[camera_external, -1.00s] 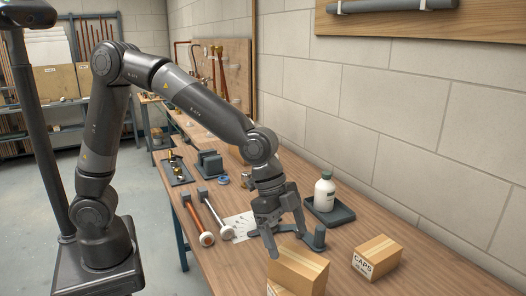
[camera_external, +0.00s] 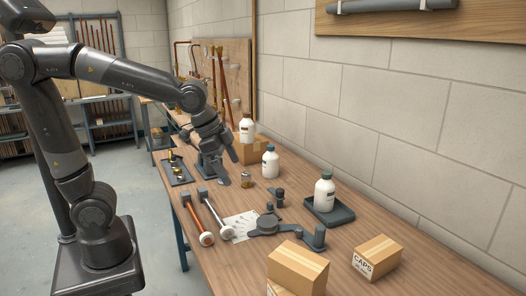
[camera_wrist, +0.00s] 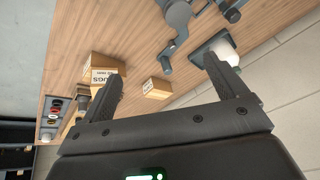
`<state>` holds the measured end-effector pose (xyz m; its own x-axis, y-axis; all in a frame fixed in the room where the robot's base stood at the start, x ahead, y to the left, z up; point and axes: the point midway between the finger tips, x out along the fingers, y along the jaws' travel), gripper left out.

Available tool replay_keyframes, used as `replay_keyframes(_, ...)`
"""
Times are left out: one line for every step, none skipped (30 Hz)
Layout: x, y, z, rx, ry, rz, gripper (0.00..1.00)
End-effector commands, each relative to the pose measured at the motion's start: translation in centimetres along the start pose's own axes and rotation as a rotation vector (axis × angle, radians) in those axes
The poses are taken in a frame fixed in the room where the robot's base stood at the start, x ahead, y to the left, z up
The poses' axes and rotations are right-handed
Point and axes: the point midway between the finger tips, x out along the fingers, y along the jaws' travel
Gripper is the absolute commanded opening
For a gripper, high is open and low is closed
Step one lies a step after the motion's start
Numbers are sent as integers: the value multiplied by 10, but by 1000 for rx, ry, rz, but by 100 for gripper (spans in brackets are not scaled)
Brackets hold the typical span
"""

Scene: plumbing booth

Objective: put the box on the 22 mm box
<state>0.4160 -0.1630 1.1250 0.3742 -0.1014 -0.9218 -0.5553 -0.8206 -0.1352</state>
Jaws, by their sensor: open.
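A cardboard box (camera_external: 298,262) stands at the near edge of the bench, seemingly resting on another box (camera_external: 279,289) that the picture's bottom edge cuts off. The wrist view shows these boxes (camera_wrist: 108,62), with "PLUGS" lettering on one. A smaller box (camera_external: 379,256) marked CAPS stands to their right, apart; it also shows in the wrist view (camera_wrist: 157,88). The small print is too fine to read, so I cannot tell which is the 22 mm box. My gripper (camera_external: 232,168) is open and empty, raised over the middle of the bench, away from these boxes.
A white bottle (camera_external: 325,193) stands in a dark tray (camera_external: 331,215). A dark grey tool (camera_external: 278,229) lies behind the front boxes. Another white bottle (camera_external: 270,162) and a farther box (camera_external: 251,152) with a bottle above it stand farther back. Two long-handled tools lie at the left.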

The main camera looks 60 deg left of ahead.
Motion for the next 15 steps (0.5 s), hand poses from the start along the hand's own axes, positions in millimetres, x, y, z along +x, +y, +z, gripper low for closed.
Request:
replay_keyframes(-12, -14, 20, -63, 6, -30, 90)
replay_keyframes(-17, -21, 32, -102, 8, -44, 90)
replay_keyframes(-24, -29, 48, -151, 12, -61, 90)
replay_keyframes(-29, -35, 59, -189, 16, -73, 90)
replay_keyframes(-34, -40, 72, -227, 19, -83, 90)
replay_keyframes(-39, -46, 88, -278, 23, -96, 90)
replay_keyframes(-43, -50, 100, -314, 28, -104, 90)
replay_keyframes(-46, -53, 111, -350, 33, -110, 90)
replay_keyframes(-50, -56, 125, -394, 39, -117, 90)
replay_keyframes(-53, -58, 135, -426, 45, -121, 90)
replay_keyframes(-54, -60, 144, -454, 49, -124, 90)
replay_keyframes(-56, -61, 155, -490, 55, -127, 90)
replay_keyframes(-58, -62, 162, -511, 58, -128, 90)
replay_keyframes(-58, -62, 168, -531, 61, -129, 90)
replay_keyframes(-59, -63, 175, -553, 65, -130, 90)
